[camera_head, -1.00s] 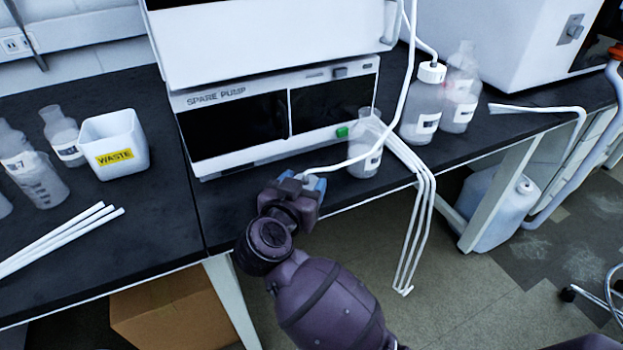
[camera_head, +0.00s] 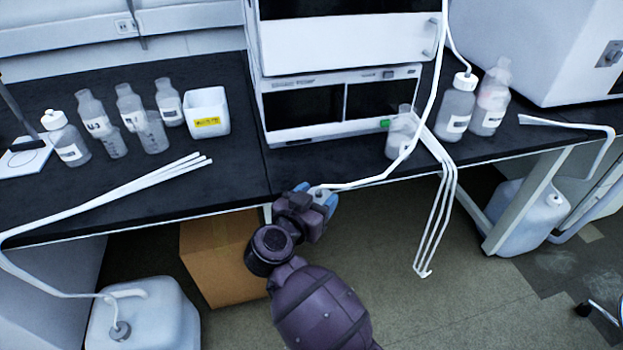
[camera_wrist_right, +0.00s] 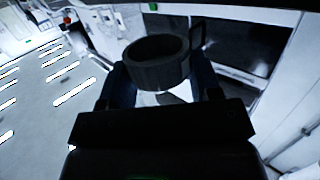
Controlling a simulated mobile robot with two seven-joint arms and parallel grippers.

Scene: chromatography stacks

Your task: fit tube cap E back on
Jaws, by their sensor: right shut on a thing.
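My right gripper (camera_head: 322,197) is shut on a cap at the end of a white tube (camera_head: 375,178). It holds it near the bench's front edge, in front of the spare pump (camera_head: 338,100). In the right wrist view the cap (camera_wrist_right: 157,64) shows as a dark ribbed ring between the fingers. Its letter cannot be read. Open-necked bottles (camera_head: 89,112) (camera_head: 128,108) (camera_head: 168,102) stand at the left; their labels are too blurred to read surely. Another bottle without a visible cap (camera_head: 490,105) stands at the right. My left gripper is not in view.
A white waste bin (camera_head: 207,112), a capped bottle (camera_head: 66,140) and loose tubes (camera_head: 150,188) are on the left bench. Tubes (camera_head: 440,215) hang over the front edge.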

